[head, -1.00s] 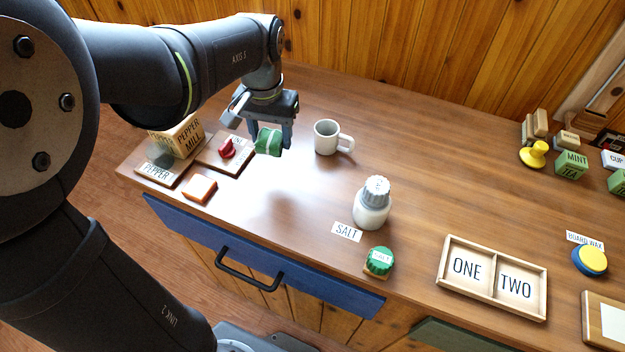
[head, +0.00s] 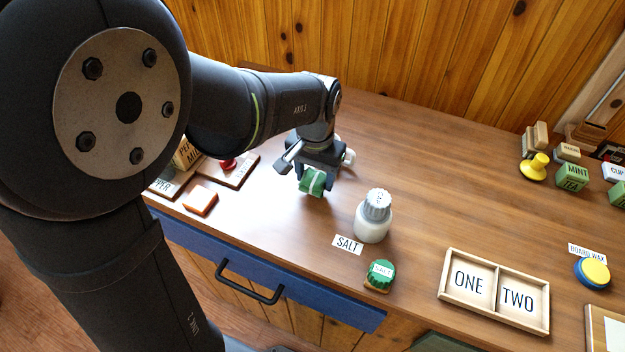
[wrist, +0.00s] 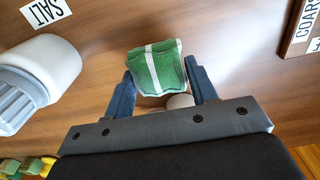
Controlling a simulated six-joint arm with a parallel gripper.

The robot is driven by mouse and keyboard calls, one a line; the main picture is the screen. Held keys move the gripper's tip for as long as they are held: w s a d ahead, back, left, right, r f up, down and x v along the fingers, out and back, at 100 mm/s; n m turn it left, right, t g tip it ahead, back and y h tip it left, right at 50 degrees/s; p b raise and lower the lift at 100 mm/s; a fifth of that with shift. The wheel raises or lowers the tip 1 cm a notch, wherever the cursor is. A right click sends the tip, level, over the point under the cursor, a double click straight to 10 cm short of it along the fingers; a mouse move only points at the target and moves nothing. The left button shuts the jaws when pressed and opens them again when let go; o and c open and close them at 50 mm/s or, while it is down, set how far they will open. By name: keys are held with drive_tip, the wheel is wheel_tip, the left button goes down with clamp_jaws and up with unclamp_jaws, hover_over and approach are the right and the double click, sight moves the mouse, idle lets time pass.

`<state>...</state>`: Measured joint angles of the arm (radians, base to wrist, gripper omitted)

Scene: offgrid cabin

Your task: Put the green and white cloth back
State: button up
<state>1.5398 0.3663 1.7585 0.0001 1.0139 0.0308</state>
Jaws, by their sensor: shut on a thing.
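The green and white cloth (head: 312,182) is a small green bundle with a white stripe. My gripper (head: 316,178) is shut on it and holds it over the counter, left of the salt shaker. In the wrist view the cloth (wrist: 156,68) sits between the tips of my gripper (wrist: 160,85), with its white stripe running lengthwise. The gap between cloth and counter is hard to judge. The mug is mostly hidden behind my gripper in the head view; part of its handle (head: 348,157) shows.
The white and grey salt shaker (head: 373,222) stands to the right, behind a SALT label (head: 347,245) and a green-topped item (head: 380,272). A tray marked ONE and TWO (head: 451,254) lies farther right. An orange block (head: 201,200) and a board with a red item (head: 228,163) are left.

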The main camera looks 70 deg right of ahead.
sight(315, 175)
drive_tip(key=shift+f, duration=1.35)
drive_tip(key=shift+f, duration=0.1)
drive_tip(key=o, duration=0.9)
wheel_tip(315, 175, up, 12)
drive_tip(key=shift+r, duration=0.15)
drive_tip(key=shift+f, duration=4.25)
